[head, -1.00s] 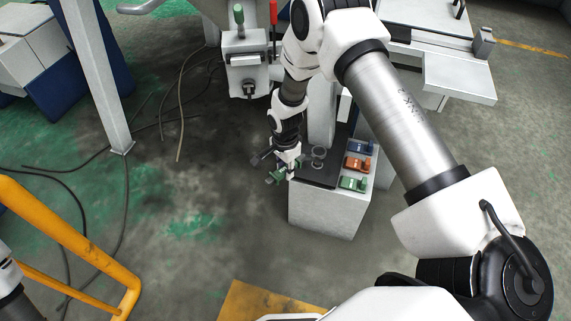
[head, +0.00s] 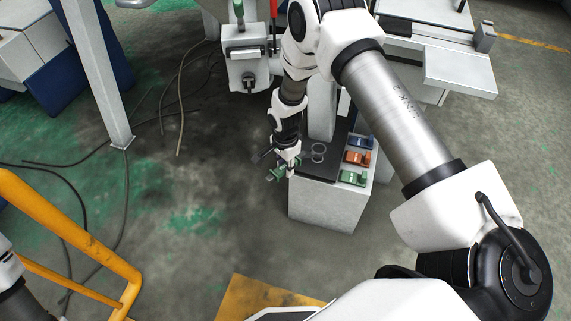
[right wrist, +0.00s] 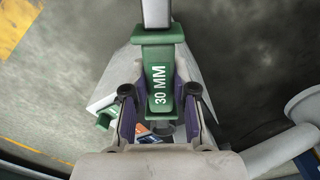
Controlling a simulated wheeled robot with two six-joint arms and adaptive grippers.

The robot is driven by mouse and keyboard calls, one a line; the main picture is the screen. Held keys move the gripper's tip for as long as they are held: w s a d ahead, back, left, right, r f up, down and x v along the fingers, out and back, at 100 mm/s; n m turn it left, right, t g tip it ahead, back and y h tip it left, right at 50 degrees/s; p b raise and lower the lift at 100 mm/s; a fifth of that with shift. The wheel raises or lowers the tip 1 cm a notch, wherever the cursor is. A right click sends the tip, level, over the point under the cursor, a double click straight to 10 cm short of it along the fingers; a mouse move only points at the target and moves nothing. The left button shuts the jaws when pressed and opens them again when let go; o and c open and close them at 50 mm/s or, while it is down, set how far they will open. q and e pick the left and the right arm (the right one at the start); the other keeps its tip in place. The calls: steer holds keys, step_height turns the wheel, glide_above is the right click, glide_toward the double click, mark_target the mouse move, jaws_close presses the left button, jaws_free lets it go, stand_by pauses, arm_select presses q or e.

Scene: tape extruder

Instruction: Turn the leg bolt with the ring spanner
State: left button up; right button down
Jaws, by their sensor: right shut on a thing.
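My right gripper (head: 281,168) is shut on a green block marked "30 MM" (right wrist: 160,88), which I take to be the ring spanner's grip. A grey shaft (right wrist: 155,12) runs from the block out of the top of the right wrist view. In the head view the green piece (head: 274,175) shows small at the gripper, beside the left edge of the white stand. The spanner's ring end is not clear in either view. I cannot make out the leg bolt. A grey machine leg (head: 105,85) stands on the floor at the left. My left gripper is out of view.
The white stand (head: 325,205) has a dark top with blue (head: 360,143), orange (head: 357,158) and green (head: 352,178) holders and grey rings (head: 318,152). Cables (head: 125,200) lie on the floor. A yellow rail (head: 70,235) stands at lower left.

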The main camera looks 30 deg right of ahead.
stand_by(0.4)
steer(key=shift+p, duration=0.3)
stand_by(0.5)
steer(key=shift+p, duration=0.35)
steer(key=shift+f+b, duration=0.85)
steer(key=shift+f, duration=0.95)
steer(key=s+n+p, duration=0.2)
steer(key=shift+s+d+p, duration=0.2)
steer(key=shift+d+p, duration=0.1)
